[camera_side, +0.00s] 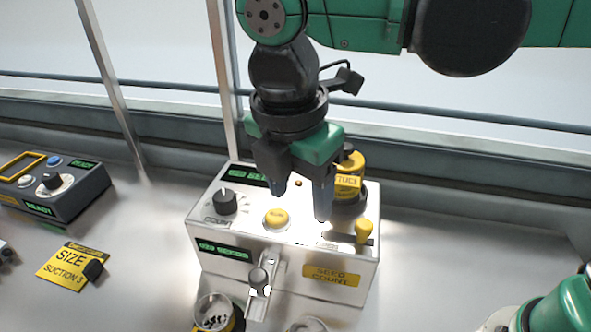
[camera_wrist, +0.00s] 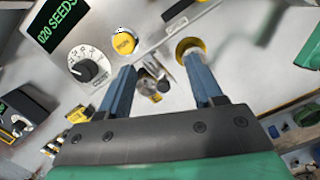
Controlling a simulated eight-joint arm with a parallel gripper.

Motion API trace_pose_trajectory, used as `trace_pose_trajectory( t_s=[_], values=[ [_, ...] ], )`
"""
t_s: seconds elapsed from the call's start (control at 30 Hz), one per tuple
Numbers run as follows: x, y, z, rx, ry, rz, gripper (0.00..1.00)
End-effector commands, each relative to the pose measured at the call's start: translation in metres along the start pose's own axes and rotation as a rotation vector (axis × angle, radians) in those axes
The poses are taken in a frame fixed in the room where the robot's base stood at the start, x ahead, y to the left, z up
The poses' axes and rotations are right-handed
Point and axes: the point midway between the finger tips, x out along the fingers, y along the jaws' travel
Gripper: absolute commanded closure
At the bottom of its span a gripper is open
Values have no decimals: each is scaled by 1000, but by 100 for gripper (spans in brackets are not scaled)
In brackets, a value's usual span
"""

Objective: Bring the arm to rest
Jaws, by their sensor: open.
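My gripper (camera_side: 302,200) hangs from the arm above the white seed counter box (camera_side: 225,266) in the side view. Its two fingers point down and are apart, with nothing between them. In the wrist view the open fingers of my gripper (camera_wrist: 163,85) show blue-grey. The box carries a black count knob (camera_side: 225,201), a yellow round button (camera_side: 276,217) and a yellow-handled lever (camera_side: 363,231) in a slot. The fingers are over the top of the box, near the button and the slot. I cannot tell their exact height above it.
A yellow-labelled container (camera_side: 348,180) stands at the box's back right. A spout (camera_side: 260,280) sticks out in front, beside a cup with dark seeds (camera_side: 213,312). The bench right of the box is mostly clear.

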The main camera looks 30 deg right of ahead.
Motion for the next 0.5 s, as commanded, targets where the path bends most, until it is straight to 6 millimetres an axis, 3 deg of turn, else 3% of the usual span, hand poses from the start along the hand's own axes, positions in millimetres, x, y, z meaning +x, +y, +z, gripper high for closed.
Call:
trace_pose_trajectory(
  t_s=[0.1,0.33,0.5],
  values=[
    [-6,-9,34,-192,-82,-10,40],
    [-13,-30,89,-468,-203,-63,40],
    [-3,-42,116,-330,-212,-13,40]
  ],
)
